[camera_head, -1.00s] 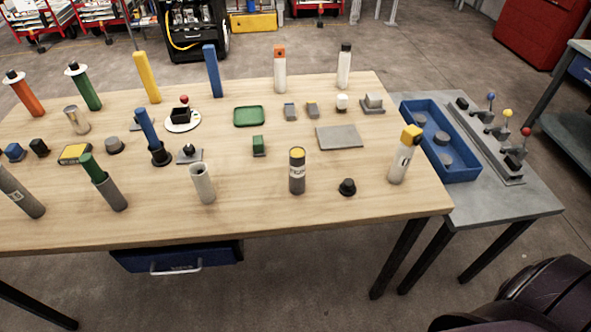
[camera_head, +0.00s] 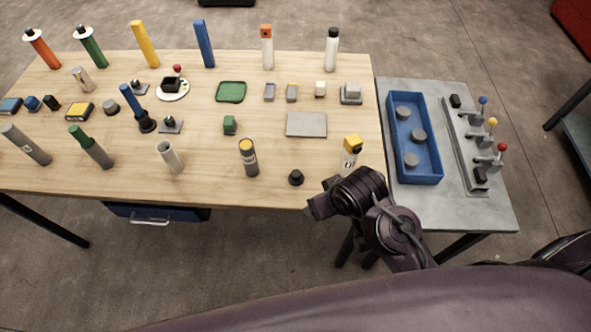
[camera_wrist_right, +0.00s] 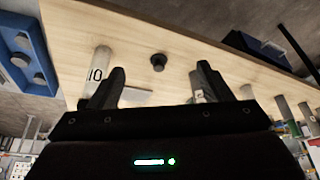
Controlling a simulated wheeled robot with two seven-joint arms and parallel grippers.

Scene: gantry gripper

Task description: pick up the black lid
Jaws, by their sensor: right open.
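The black lid (camera_head: 296,177) is a small dark round cap with a knob on top. It sits near the front edge of the wooden table, right of centre. In the right wrist view the black lid (camera_wrist_right: 158,61) shows between and beyond my fingertips, apart from them. My right gripper (camera_head: 315,208) is in the head view by the table's front edge, a little right of the lid. In the wrist view my right gripper (camera_wrist_right: 160,80) is open with nothing between its fingers. My left gripper is not in view.
A grey cylinder with a yellow-black cap (camera_head: 248,158) stands left of the lid. A white cylinder with a yellow cap (camera_head: 350,152) stands to the right, close to my right arm. A flat grey plate (camera_head: 306,124) lies behind. A blue tray (camera_head: 435,140) is on the side table.

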